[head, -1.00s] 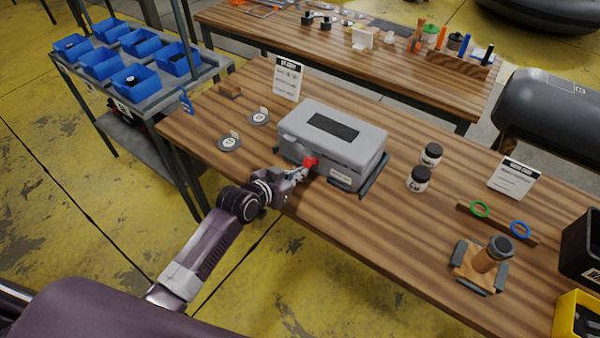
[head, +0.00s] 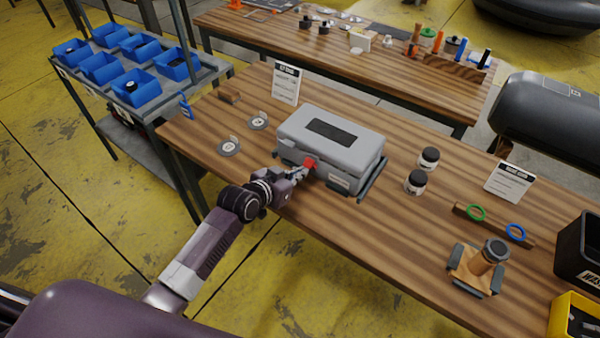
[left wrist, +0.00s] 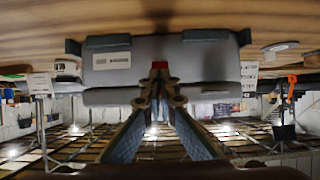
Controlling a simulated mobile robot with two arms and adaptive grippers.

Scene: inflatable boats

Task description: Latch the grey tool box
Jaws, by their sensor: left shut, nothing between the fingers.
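The grey tool box (head: 345,150) sits on the wooden workbench (head: 400,235) with its lid down and a dark panel on top. Its red latch (head: 310,163) is at the middle of the front side; it also shows in the left wrist view (left wrist: 160,65). My left gripper (head: 306,171) is shut and empty, its fingertips at the latch; in the left wrist view its fingertips (left wrist: 160,78) overlap the latch's lower edge. I cannot tell whether they touch it or whether the latch is fastened. My right gripper is not in view.
Dark corner brackets (head: 374,180) surround the box base. The bench front is clear.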

